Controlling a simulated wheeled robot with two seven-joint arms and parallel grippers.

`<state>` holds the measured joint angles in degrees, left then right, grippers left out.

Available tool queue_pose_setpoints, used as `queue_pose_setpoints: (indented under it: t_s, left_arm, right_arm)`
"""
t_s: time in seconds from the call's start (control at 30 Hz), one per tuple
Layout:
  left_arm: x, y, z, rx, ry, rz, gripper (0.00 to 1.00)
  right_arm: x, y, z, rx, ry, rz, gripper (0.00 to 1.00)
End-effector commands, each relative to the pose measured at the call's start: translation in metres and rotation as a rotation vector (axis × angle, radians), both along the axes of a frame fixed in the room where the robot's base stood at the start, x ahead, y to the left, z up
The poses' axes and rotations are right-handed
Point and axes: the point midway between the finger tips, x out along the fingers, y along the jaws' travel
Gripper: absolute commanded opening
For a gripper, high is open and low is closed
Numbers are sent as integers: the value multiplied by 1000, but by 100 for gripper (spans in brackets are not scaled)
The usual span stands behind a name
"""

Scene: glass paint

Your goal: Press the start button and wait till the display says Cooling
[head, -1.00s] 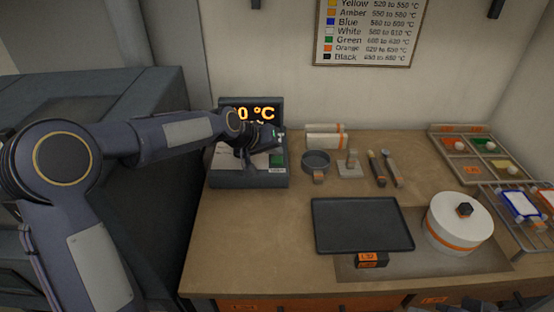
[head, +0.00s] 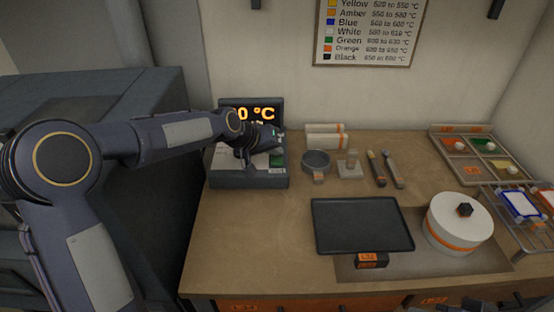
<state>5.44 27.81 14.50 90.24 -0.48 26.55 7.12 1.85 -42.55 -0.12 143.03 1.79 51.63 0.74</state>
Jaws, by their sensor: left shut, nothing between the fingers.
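The control box (head: 232,180) stands at the back left of the table, with a dark upright display (head: 255,112). A green button (head: 276,160) is on the right of the box's top, partly covered. My left gripper (head: 276,140) is shut and empty, over the box close to the green button. I cannot tell whether it touches the button. My right gripper does not show clearly.
A black tray (head: 362,225), a white lidded pot with an orange band (head: 458,228), a small round dish (head: 316,162) and tools (head: 392,168) occupy the table. Racks (head: 470,150) stand at the right. A temperature chart (head: 368,32) hangs above. The table's front left is clear.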

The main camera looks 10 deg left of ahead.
Motion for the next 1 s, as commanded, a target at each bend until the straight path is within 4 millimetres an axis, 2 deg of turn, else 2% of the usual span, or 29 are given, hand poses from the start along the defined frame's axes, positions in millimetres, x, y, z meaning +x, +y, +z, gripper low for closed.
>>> queue_pose_setpoints:
  t_s: [1.0]
  left_arm:
    - [0, 0, -8, 0, 0, 0, 0]
  right_arm:
    - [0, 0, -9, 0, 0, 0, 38]
